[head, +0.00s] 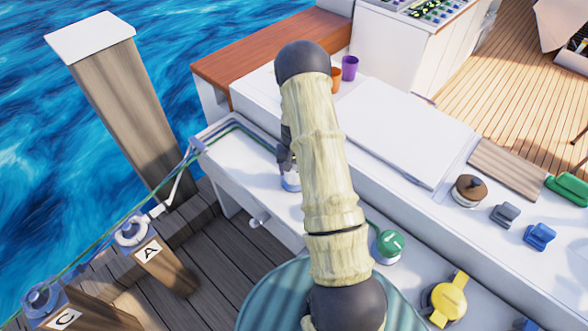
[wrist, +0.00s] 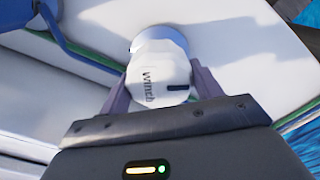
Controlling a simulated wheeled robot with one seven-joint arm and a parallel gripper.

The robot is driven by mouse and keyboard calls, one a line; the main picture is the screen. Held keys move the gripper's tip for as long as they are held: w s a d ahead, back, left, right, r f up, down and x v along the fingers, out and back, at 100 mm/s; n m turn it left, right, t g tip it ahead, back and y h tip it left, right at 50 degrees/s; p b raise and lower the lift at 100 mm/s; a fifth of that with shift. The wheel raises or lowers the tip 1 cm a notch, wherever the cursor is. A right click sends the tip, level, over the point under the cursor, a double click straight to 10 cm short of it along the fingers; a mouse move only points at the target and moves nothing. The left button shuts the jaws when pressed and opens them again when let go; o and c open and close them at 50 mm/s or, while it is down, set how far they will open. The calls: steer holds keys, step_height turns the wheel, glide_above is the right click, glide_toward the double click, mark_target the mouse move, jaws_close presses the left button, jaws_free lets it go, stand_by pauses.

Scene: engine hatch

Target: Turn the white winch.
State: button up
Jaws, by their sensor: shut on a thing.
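The white winch (wrist: 158,68) sits on a white deck surface in the wrist view. It is a faceted white knob with "winch" lettering and a dark slot, on a blue-grey round base. My gripper (wrist: 157,85) has one finger on each side of it and is shut on it. In the head view my gripper (head: 286,160) is at the far end of my arm, mostly hidden behind it.
A green winch (head: 388,245), a yellow winch (head: 447,300), a brown-topped winch (head: 468,190) and blue cleats (head: 539,235) stand to the right. An orange cup (head: 335,79) and a purple cup (head: 349,68) stand behind. A green rope (head: 240,124) runs along the edge. Wooden posts (head: 165,268) stand at left.

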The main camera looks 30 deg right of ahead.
steer(key=o, duration=1)
step_height(320, 180, up, 17)
steer(key=shift+r, duration=0.2)
steer(key=shift+r, duration=0.1)
stand_by(0.4)
